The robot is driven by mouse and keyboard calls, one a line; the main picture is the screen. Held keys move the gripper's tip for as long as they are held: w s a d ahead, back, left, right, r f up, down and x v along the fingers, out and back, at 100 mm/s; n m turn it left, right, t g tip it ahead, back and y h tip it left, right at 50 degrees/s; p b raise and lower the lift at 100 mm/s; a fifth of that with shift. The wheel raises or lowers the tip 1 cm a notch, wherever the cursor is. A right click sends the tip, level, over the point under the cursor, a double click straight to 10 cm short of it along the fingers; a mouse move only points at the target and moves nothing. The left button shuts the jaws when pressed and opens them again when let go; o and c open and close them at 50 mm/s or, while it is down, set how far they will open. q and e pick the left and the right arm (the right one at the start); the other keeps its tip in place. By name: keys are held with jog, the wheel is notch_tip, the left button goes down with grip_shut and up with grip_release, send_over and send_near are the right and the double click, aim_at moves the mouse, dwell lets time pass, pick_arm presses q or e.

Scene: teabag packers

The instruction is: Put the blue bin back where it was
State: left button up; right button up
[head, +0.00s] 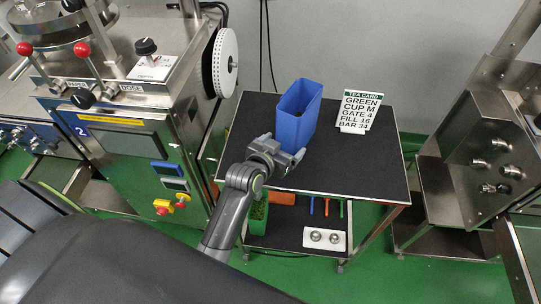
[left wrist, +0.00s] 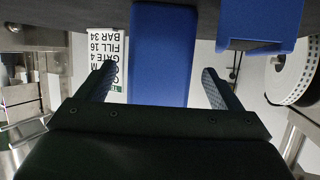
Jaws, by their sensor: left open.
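The blue bin (head: 293,122) stands upright on the dark top of a metal cart (head: 365,172), left of the tea card. My left gripper (head: 284,150) is at the near side of the bin, low against its front. In the left wrist view the bin (left wrist: 163,60) lies between the two open fingers of my left gripper (left wrist: 160,88), with a gap on each side. The fingers do not appear to touch it. My right gripper is in neither view.
A tea card (head: 360,111) stands right of the bin. Machines flank the cart: one with knobs and a white reel (head: 225,62) at left, a steel one (head: 490,150) at right. The cart's lower shelf holds a white block (head: 324,238) and coloured tools. The cart top's front right is bare.

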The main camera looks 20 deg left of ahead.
pick_arm(q)
jog(key=v, duration=0.8)
jog(key=shift+s+b, duration=0.15)
jog(key=shift+b, duration=0.25)
